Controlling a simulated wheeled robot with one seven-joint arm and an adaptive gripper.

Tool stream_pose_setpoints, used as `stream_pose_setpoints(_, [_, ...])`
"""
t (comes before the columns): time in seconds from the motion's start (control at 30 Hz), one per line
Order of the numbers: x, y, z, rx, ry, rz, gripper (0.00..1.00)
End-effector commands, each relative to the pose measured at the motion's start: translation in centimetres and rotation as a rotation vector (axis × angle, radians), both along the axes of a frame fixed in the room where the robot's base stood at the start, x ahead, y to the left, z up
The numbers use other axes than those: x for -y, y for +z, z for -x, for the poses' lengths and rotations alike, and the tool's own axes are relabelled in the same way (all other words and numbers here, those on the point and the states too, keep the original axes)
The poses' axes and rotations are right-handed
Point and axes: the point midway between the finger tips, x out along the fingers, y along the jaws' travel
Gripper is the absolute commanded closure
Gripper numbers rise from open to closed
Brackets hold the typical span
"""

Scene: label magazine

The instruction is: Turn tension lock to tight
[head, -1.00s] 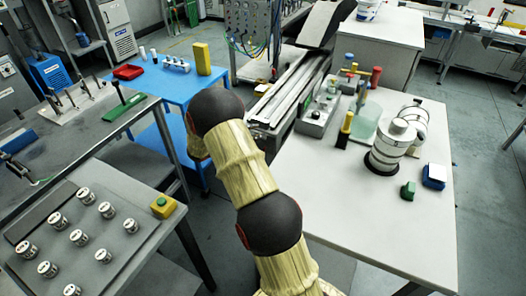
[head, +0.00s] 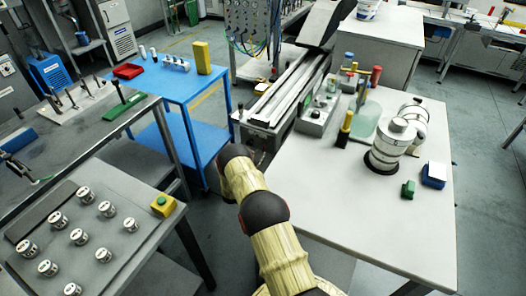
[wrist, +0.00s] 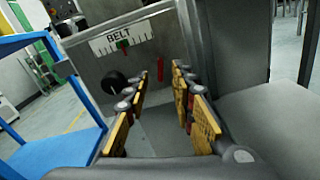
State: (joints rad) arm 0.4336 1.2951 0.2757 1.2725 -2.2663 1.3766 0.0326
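Below the scale are a round black knob (wrist: 115,82) and a small upright red piece (wrist: 160,69). No label shows which of these is the tension lock. My gripper (wrist: 160,76) is open, its yellow-padded fingers apart and pointing at the panel, with nothing between them. The knob is left of the fingers; the red piece shows between and just above their tips. In the head view, the belt unit (head: 285,92) stands beyond my arm, and my gripper is hidden.
A blue table (head: 170,90) stands left of the belt unit. A white table (head: 340,200) on the right holds two white rolls (head: 388,150), a green block and a blue box. A grey bench (head: 130,180) with several small jars is at the left.

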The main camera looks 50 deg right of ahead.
Motion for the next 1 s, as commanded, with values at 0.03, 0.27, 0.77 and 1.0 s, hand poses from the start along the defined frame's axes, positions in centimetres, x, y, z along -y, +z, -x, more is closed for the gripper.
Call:
stream_pose_setpoints(0.03, [1.0,-0.2,-0.1,0.001,-0.003,0.001,0.75])
stream_pose_setpoints(0.27, [4.1,-0.2,-1.0,0.000,-0.003,0.000,0.75])
stream_pose_setpoints(0.77, [5.4,0.0,-1.5,0.000,-0.002,0.000,0.77])
stream_pose_setpoints(1.0, [5.4,0.0,-1.5,0.000,-0.002,0.000,0.90])
